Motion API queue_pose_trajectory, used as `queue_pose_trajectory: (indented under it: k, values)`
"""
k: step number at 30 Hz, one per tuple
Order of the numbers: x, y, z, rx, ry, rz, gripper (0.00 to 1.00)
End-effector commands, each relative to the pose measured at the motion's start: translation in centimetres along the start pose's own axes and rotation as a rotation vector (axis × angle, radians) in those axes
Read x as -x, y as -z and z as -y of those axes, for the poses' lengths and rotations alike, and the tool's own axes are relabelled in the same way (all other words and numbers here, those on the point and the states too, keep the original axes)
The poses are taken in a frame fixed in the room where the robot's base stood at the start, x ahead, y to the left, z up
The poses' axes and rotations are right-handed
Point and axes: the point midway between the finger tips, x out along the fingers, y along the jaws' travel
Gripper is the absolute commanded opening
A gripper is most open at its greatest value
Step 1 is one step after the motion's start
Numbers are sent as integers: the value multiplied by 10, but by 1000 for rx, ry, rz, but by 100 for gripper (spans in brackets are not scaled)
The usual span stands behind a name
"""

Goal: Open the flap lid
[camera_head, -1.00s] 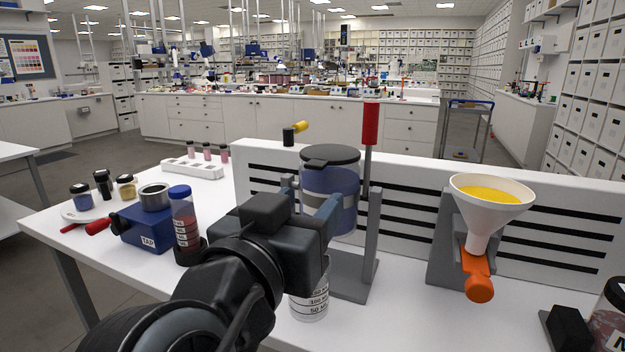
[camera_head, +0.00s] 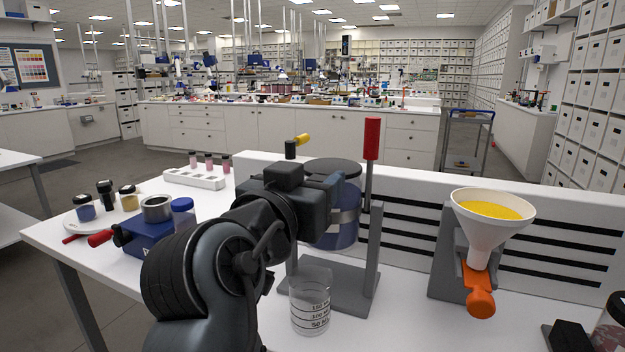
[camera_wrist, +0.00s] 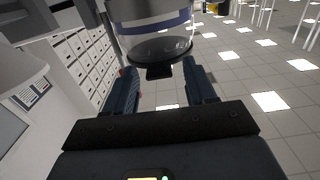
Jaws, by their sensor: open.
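The clear jar (camera_head: 338,232) with blue contents is held upright in a grey stand (camera_head: 345,290). Its dark flap lid (camera_head: 335,168) lies flat across the top. In the upside-down wrist view, the lid (camera_wrist: 160,53) shows with its small dark front tab (camera_wrist: 159,72). My gripper (camera_head: 325,190) is in front of the jar at about lid height. In the wrist view, the fingers of my gripper (camera_wrist: 161,68) are apart, one on each side of the tab, with a gap at both sides. My wrist hides part of the jar's left side in the head view.
A red-handled post (camera_head: 371,140) rises right of the jar. A beaker (camera_head: 310,303) stands below it. A funnel (camera_head: 490,220) with yellow powder and an orange valve is at right. A blue box (camera_head: 150,240) and small jars are at left. A slotted white panel (camera_head: 520,255) runs behind.

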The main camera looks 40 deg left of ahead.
Motion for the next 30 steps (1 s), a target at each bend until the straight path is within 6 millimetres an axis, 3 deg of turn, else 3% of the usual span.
queue_pose_trajectory:
  k: [5, 22, 30]
  values:
    - [0, 0, 0, 0, 0, 0, 55]
    - [0, 0, 0, 0, 0, 0, 1]
    - [0, 0, 0, 0, 0, 0, 0]
